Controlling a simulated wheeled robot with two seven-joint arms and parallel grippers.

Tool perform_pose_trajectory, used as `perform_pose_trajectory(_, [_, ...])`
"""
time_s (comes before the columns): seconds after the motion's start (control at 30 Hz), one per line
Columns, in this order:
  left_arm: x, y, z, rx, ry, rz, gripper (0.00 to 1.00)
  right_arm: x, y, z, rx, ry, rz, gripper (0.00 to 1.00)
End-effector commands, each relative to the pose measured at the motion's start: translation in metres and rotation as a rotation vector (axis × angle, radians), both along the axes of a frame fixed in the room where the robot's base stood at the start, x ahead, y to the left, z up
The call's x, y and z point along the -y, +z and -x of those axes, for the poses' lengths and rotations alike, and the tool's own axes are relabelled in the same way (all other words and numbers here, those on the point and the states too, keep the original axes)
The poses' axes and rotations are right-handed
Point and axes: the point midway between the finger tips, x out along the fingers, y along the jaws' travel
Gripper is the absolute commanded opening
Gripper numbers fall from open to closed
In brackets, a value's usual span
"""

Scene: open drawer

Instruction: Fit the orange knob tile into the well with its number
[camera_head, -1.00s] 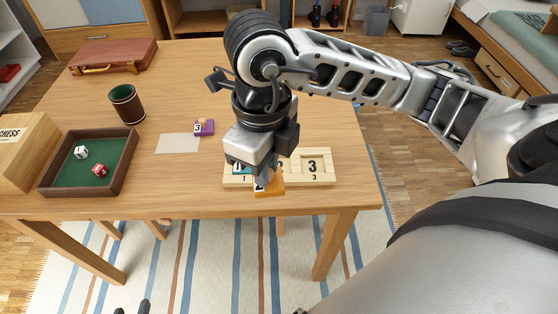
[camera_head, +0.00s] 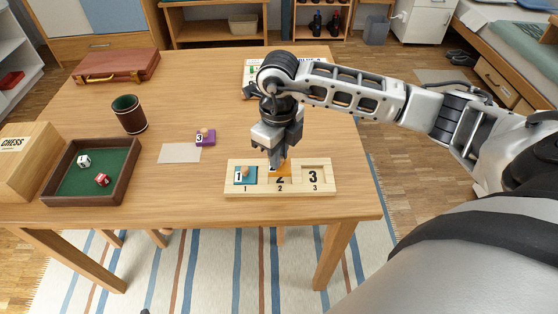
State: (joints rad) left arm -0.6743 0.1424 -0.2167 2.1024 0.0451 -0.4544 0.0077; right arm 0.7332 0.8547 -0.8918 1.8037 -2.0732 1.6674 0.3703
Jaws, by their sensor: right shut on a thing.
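The wooden number board (camera_head: 325,191) lies near the table's front edge, its wells marked 1, 2 and 3. A blue tile (camera_head: 250,177) with a knob and a 1 sits in the left well. The middle well's 2 (camera_head: 280,180) shows partly; the right well (camera_head: 313,176) is empty. My right gripper (camera_head: 277,163) is shut on the orange tile (camera_head: 287,172), at the rear of the middle well. The gripper hides most of the tile, and I cannot tell whether it touches the board. A purple tile (camera_head: 208,138) with a 3 lies behind and left of the board.
A pale card (camera_head: 178,154) lies by the purple tile. A dice tray (camera_head: 127,172), dice cup (camera_head: 128,115), chess box (camera_head: 22,160) and brown case (camera_head: 115,65) occupy the left side. A white printed item (camera_head: 253,70) lies behind my right arm. The table between is clear.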

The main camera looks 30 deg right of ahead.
Motion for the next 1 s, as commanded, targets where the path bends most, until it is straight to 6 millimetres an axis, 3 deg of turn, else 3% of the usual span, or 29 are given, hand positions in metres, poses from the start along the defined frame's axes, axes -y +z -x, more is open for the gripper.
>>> perform_pose_trajectory(0.3, [-0.001, 0.005, 0.000, 0.001, -0.004, -0.011, 0.36, 0.003, -0.035, -0.002, -0.003, 0.000, 0.000, 0.00])
perform_pose_trajectory(0.67, [-0.001, -0.004, 0.001, -0.007, -0.004, -0.009, 0.36, 0.003, -0.041, -0.003, -0.001, 0.000, 0.000, 0.00])
perform_pose_trajectory(0.7, [-0.001, -0.002, 0.001, -0.007, -0.004, -0.008, 0.36, 0.003, -0.039, -0.003, -0.001, 0.000, 0.000, 0.27])
perform_pose_trajectory(0.73, [-0.001, -0.002, 0.001, -0.007, -0.004, -0.008, 0.36, 0.003, -0.039, -0.003, -0.001, 0.000, 0.000, 0.36])
perform_pose_trajectory(1.0, [-0.001, 0.003, -0.001, 0.003, -0.004, -0.006, 0.36, 0.003, -0.039, -0.003, -0.001, 0.000, 0.000, 0.38])
